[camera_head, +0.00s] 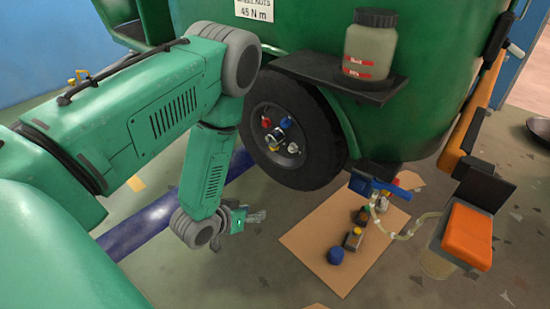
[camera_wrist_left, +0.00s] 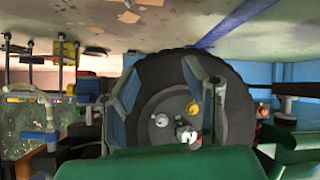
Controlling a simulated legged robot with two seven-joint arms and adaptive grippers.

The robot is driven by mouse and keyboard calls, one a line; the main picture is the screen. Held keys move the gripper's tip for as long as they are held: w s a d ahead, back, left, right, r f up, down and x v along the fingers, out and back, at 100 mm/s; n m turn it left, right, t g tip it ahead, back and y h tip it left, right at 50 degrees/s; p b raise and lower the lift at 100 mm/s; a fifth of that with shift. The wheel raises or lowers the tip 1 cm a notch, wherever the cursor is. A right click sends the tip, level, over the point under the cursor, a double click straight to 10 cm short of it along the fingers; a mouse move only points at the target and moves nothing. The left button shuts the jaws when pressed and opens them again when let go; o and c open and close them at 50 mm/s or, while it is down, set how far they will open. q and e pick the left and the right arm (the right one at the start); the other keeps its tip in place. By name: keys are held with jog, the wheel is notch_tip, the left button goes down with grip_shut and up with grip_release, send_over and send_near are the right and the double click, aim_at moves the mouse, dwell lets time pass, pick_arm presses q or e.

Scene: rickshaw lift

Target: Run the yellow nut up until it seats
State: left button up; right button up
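The wheel (camera_head: 322,135) under the green body has a grey hub with coloured nuts. My left gripper (camera_head: 250,217) hangs low, left of and below the wheel in the head view. Its two fingers stand apart in the left wrist view (camera_wrist_left: 162,82), with the wheel hub behind the gap and nothing between them. How far the nut is threaded is too small to tell. My right gripper is not in view.
A cardboard sheet (camera_head: 310,245) on the floor bears a blue ball (camera_head: 335,256) and small parts. A shelf (camera_head: 330,79) with a jar (camera_head: 370,48) juts out above the wheel. An orange-lidded container (camera_head: 467,236) stands at right.

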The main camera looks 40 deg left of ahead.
pick_arm(q)
jog(key=w+a+r+t+b, duration=0.1)
jog(key=w+a+t, duration=0.2)
jog(key=a, duration=0.1)
jog(key=n+t+h+b, duration=0.1)
jog(key=t+b, duration=0.1)
jog(key=t, duration=0.2)
send_near(272, 150)
jog(key=w+b, duration=0.1)
jog(key=w, duration=0.3)
jog(key=w+b, duration=0.2)
jog(key=w, duration=0.2)
jog(key=shift+w+d, duration=0.15)
jog(key=shift+d, duration=0.1)
jog(key=shift+w+d+b, duration=0.15)
jog(key=shift+w+b, duration=0.15)
jog(key=shift+w, duration=0.2)
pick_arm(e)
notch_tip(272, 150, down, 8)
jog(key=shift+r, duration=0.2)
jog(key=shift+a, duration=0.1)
pick_arm(q)
grip_shut()
